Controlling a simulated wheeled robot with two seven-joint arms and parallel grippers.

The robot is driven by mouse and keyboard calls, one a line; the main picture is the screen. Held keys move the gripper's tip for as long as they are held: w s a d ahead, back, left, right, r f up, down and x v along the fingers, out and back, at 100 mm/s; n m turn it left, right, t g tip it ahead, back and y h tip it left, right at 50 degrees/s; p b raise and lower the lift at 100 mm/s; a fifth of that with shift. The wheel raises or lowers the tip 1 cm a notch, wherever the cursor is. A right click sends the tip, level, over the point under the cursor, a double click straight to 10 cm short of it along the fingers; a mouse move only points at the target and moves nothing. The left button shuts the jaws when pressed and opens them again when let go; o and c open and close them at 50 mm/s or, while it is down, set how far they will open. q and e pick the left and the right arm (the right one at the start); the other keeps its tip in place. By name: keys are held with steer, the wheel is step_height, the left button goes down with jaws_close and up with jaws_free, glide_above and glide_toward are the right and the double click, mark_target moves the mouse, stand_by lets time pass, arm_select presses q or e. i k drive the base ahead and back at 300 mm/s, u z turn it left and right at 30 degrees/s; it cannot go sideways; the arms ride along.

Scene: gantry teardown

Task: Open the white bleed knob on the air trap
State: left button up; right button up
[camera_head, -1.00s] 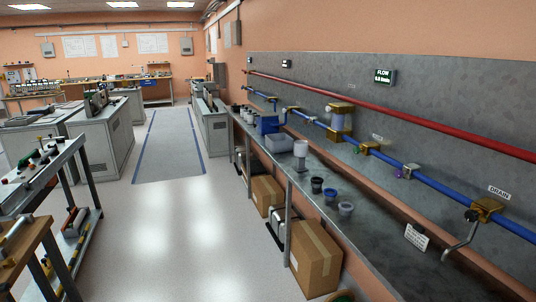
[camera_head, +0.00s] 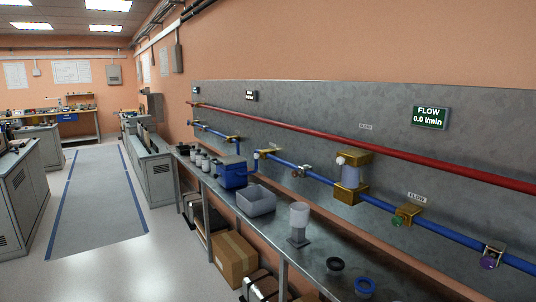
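The air trap (camera_head: 350,176) is mounted on the blue pipe along the right wall panel. It has a pale translucent cylinder between a brass top block and a brass bottom block. A small white knob (camera_head: 341,160) sits at the left side of its top block. Whether the knob is open or closed is too small to tell. Neither of my grippers is in view.
A red pipe (camera_head: 360,148) passes above the trap. Cardboard boxes (camera_head: 235,258) stand under the bench. The left floor aisle is clear.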

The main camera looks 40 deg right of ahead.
mark_target(340, 160)
steer(key=z, duration=0.05)
steer(key=i, duration=2)
steer(key=z, duration=1.35)
steer(key=i, duration=1.05)
steer(key=z, duration=1.15)
